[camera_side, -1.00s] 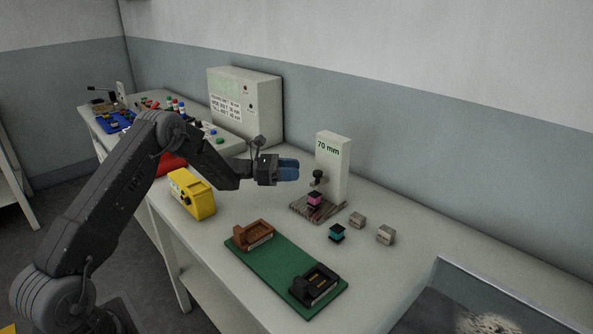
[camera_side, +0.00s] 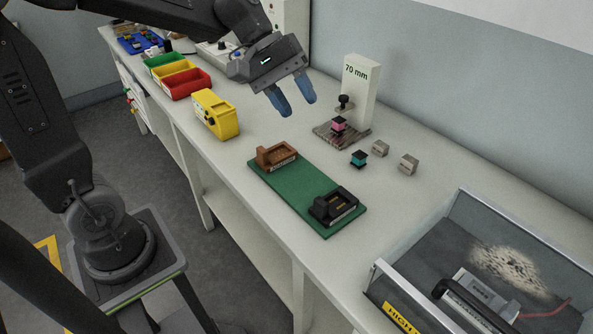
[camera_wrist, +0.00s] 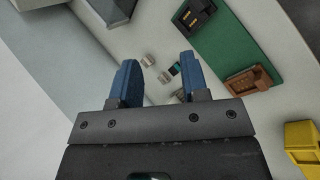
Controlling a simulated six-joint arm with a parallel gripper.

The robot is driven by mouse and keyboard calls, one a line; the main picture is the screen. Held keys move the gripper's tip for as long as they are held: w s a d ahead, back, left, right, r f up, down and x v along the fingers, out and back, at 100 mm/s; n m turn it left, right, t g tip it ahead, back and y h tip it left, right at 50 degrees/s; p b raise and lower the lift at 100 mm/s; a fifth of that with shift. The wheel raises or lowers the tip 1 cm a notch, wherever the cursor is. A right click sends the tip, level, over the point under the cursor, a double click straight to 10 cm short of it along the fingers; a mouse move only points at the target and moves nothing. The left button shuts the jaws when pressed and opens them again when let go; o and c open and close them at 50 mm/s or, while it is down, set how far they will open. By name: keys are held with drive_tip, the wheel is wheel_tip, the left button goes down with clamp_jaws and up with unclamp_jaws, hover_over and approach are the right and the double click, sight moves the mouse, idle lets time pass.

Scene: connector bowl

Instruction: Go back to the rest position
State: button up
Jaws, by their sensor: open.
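My gripper (camera_side: 293,97) is open and empty, with its two blue fingers pointing down over the bench in the side view. It hangs above the bench, left of the white 70 mm block and behind the green board. In the wrist view my gripper (camera_wrist: 158,85) shows both blue fingers spread apart with nothing between the tips.
The green board (camera_side: 292,193) carries a brown holder (camera_side: 277,156) and a black holder (camera_side: 335,205). A 70 mm block (camera_side: 359,85) stands near a pink-and-black connector (camera_side: 338,125). A teal-and-black connector (camera_side: 359,158), small grey blocks and a yellow box (camera_side: 215,114) are nearby.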

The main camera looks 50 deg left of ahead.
drive_tip(key=s+a+m+t+y, duration=0.1)
drive_tip(key=s+m+y, duration=0.2)
drive_tip(key=s, duration=0.4)
drive_tip(key=s+a+f+m+t+y, duration=0.1)
drive_tip(key=s+m+y, duration=0.3)
drive_tip(key=s, duration=0.4)
drive_tip(key=shift+s+a+f+m+t, duration=0.15)
drive_tip(key=shift+a+f+m+t, duration=0.15)
drive_tip(key=shift+m+t, duration=0.35)
